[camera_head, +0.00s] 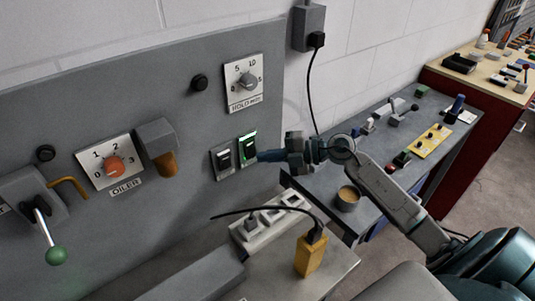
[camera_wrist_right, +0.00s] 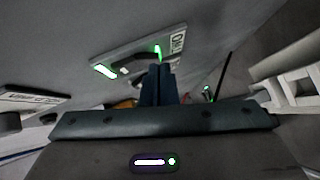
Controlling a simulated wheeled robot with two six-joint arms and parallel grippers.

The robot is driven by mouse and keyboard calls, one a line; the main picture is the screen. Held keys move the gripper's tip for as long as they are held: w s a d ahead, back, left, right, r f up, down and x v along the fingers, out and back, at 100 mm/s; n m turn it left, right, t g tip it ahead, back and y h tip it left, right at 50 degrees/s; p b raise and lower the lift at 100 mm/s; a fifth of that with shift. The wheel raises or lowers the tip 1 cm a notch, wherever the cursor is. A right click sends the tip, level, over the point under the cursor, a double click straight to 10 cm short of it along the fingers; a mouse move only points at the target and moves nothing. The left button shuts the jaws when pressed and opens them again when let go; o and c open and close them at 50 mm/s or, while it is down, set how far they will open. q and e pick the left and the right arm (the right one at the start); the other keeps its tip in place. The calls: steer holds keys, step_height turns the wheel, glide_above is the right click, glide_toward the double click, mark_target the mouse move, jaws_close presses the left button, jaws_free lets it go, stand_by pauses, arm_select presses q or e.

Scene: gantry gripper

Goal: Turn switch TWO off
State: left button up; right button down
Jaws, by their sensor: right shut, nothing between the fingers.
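Two rocker switches sit side by side on the grey panel. The left switch (camera_head: 223,159) has a grey plate and a dark rocker, with no green glow. The right switch (camera_head: 248,147) glows green around its plate. I cannot read which one is marked TWO. My right gripper (camera_head: 262,156) is shut and empty, its tips at the lower right edge of the glowing switch. In the right wrist view the shut fingers (camera_wrist_right: 159,82) stand in front of a switch plate (camera_wrist_right: 125,50) with green lights; whether they touch it is unclear. My left gripper is not in view.
A HOLD dial (camera_head: 245,82) is above the switches and an OILER dial (camera_head: 112,166) is to the left. Below stand a white power strip (camera_head: 262,232) and a yellow plug block (camera_head: 309,255) with a black cable. A grey workbench (camera_head: 335,180) is to the right.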

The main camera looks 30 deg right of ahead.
stand_by(0.3)
steer(key=shift+w+f+n+t+y+b, duration=0.3)
steer(key=shift+w+n+y+b, duration=0.1)
steer(key=shift+b, duration=0.75)
steer(key=shift+r, duration=0.1)
steer(key=shift+s, duration=0.1)
